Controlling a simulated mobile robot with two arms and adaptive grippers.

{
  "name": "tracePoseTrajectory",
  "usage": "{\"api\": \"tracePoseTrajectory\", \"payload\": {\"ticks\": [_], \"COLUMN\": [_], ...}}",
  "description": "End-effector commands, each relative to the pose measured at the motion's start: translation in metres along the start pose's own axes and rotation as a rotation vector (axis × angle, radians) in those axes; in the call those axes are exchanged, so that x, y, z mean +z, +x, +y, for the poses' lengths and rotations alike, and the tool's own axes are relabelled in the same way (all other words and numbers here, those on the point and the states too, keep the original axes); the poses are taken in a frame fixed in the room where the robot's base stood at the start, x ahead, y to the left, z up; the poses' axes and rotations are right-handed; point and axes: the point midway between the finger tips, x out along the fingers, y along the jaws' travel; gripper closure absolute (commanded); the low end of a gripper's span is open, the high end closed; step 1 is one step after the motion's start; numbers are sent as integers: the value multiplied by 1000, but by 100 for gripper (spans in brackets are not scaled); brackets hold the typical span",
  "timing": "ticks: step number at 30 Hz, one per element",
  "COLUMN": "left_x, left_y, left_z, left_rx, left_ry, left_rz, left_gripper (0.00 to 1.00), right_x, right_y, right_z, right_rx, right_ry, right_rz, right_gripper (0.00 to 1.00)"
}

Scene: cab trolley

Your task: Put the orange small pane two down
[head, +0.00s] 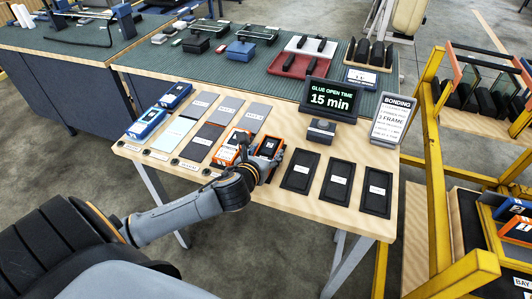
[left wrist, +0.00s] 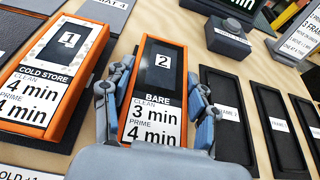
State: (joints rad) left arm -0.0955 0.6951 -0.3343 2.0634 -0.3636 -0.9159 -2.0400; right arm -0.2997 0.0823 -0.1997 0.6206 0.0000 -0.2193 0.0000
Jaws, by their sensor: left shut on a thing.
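The orange small pane two (left wrist: 165,75) has an orange frame, a dark face with a "2" tag, and a label reading "BARE", "3 min", "4 min". My left gripper (left wrist: 158,95) is shut on it, with fingers along both long sides. In the head view the pane (head: 268,148) is partly behind my left gripper (head: 256,165). It is over the table between the grey mats and the black trays; I cannot tell how high. Orange pane one (left wrist: 55,65), labelled "COLD STORE", lies to its left. My right gripper is not in view.
Several empty-looking black trays (head: 337,181) with white tags lie to the right. A small dark block (head: 321,130) and the "GLUE OPEN TIME" display (head: 330,98) stand behind. A bonding sign (head: 390,118) stands at the right, near a yellow trolley frame (head: 438,150).

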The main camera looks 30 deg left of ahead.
Motion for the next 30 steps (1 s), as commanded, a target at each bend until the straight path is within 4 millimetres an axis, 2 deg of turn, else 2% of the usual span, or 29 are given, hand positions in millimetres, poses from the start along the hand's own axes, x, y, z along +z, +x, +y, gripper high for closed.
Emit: {"api": "tracePoseTrajectory", "payload": {"ticks": [5, 6, 9, 21, 26, 30], "left_x": [-2, -2, -2, 1, 0, 0], "left_y": [1, 1, 1, -2, -25, -56], "left_z": [0, 0, 0, 0, 0, 0], "left_rx": [1, 1, 1, -1, -2, -3], "left_ry": [0, 0, 0, 0, 3, 3], "left_rz": [-1, 0, 0, 0, 2, 3], "left_gripper": [81, 38, 19, 19, 19, 19], "right_x": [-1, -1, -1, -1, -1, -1], "right_y": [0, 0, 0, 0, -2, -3], "right_z": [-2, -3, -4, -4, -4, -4], "right_rx": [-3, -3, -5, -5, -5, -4], "right_ry": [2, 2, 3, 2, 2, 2], "right_rz": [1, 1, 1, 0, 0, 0], "right_gripper": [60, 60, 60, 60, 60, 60]}}
